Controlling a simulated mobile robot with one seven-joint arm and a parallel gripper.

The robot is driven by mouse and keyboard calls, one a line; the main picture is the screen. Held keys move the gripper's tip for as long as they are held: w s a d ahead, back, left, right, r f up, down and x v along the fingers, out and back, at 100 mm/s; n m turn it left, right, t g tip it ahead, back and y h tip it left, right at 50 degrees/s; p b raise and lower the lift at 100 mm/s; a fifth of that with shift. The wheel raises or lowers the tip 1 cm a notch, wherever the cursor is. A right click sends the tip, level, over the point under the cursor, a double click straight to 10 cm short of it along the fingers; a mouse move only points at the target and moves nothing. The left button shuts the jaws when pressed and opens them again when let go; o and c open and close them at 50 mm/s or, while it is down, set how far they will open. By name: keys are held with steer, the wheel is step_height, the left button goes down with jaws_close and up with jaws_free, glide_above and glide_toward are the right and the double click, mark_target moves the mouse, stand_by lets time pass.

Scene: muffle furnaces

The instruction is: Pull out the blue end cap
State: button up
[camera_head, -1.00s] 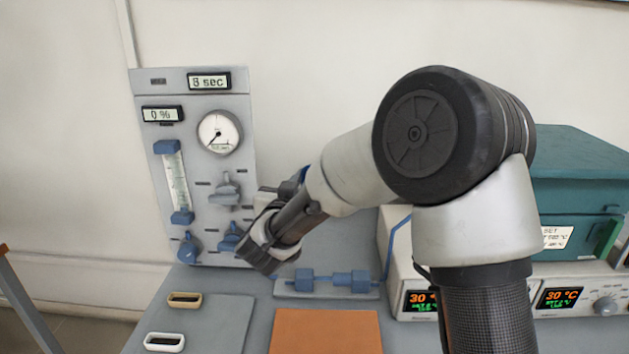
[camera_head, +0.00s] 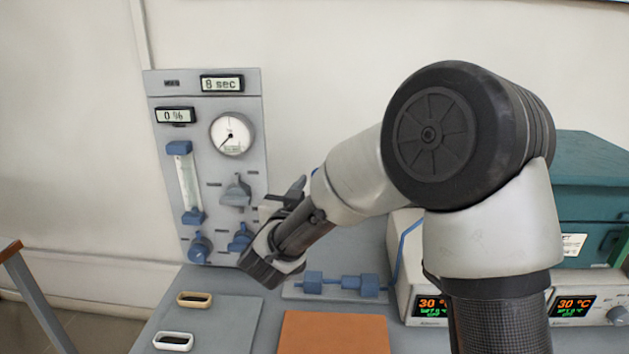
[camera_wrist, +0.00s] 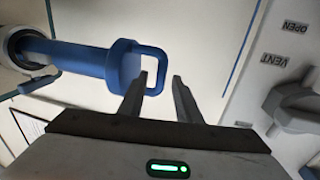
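In the wrist view, the blue end cap (camera_wrist: 78,58) is a thick blue shaft with a flange and a square loop handle. Its left end meets a pale round tube end. My gripper (camera_wrist: 160,78) is open, with its two dark fingers apart. In the head view my arm hides most of the cap and the fingers.
A grey panel (camera_head: 216,205) with dials and valves stands left of my wrist. A valve knob (camera_wrist: 297,105) is close on the right in the wrist view. Blue fittings (camera_head: 342,283) and an orange mat (camera_head: 335,333) lie below my arm. Controllers (camera_head: 570,303) and a teal furnace (camera_head: 590,170) are right.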

steer(key=s+a+p, duration=0.1)
steer(key=s+a, duration=0.1)
steer(key=s, duration=1.2)
steer(key=shift+s+a, duration=0.25)
steer(key=shift+a, duration=0.15)
steer(key=w+d+f+t+h+b, duration=0.1)
steer(key=w+d+f+t+b, duration=0.15)
steer(key=w+f, duration=0.4)
steer(key=w+r+b, duration=0.1)
steer(key=w+r, duration=0.1)
steer(key=w, duration=0.1)
steer(key=w+r+t, duration=0.1)
steer(key=w+r, duration=0.1)
steer(key=w, duration=0.2)
steer(key=w+r+t+b, duration=0.1)
steer(key=w+r, duration=0.1)
steer(key=w, duration=0.1)
steer(key=shift+w+d+b, duration=0.3)
steer(key=shift+d, duration=0.1)
jaws_close()
